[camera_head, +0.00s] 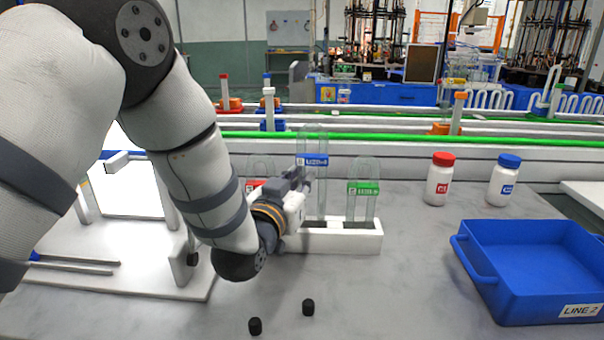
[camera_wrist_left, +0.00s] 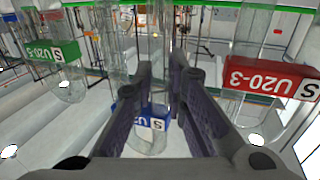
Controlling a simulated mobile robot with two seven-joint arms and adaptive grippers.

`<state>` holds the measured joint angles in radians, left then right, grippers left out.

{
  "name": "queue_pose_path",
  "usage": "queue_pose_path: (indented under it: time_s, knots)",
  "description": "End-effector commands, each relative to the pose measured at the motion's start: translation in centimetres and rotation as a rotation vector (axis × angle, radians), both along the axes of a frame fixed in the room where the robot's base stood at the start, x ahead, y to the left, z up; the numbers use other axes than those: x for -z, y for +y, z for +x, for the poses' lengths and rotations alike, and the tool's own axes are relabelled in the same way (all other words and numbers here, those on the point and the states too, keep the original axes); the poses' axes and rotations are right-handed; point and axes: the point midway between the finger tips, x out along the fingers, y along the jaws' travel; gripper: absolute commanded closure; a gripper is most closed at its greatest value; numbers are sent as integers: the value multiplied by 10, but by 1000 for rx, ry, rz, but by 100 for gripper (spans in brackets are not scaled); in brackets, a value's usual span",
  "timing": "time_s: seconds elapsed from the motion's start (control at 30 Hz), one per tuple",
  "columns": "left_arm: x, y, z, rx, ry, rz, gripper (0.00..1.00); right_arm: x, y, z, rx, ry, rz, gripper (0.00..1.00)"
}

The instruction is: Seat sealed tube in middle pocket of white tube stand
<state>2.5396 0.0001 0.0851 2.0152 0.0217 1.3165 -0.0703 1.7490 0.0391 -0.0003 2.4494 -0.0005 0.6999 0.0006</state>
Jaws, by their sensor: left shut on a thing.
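The blue-labelled clear tube (camera_head: 312,160) is upright over the middle of the white tube stand (camera_head: 345,242). Its top is higher than the other tubes' tops. I cannot tell whether its lower end is inside the pocket. My left gripper (camera_head: 303,188) is shut on this tube; the left wrist view shows the blue label (camera_wrist_left: 152,122) between the fingers (camera_wrist_left: 162,68). The green-labelled tube (camera_head: 363,188) stands in the right pocket. The red-labelled tube (camera_head: 255,184) is at the left, mostly hidden by my arm; it also shows in the left wrist view (camera_wrist_left: 270,82).
A blue tray (camera_head: 585,283) is at the right. A red-capped bottle (camera_head: 439,180) and a blue-capped bottle (camera_head: 503,181) stand behind it. Two black caps, one (camera_head: 255,326) left and one (camera_head: 308,307) right, lie in front. A lit white panel fixture (camera_head: 130,275) is at the left.

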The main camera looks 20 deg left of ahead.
Motion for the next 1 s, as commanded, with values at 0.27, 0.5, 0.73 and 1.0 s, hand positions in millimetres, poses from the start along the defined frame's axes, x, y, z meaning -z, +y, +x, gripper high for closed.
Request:
queue_pose_path:
  time_s: [0.27,0.5,0.73,1.0]
  knots:
    - [1,0,0,0,-2,0,100,1,0,-1,0,4,0,100]
    - [1,0,0,0,-2,0,100,1,0,-1,0,3,0,100]
    - [3,0,0,0,-1,0,100,2,0,-1,0,5,0,100]
    - [8,0,0,0,-1,0,100,3,0,-2,0,9,-1,100]
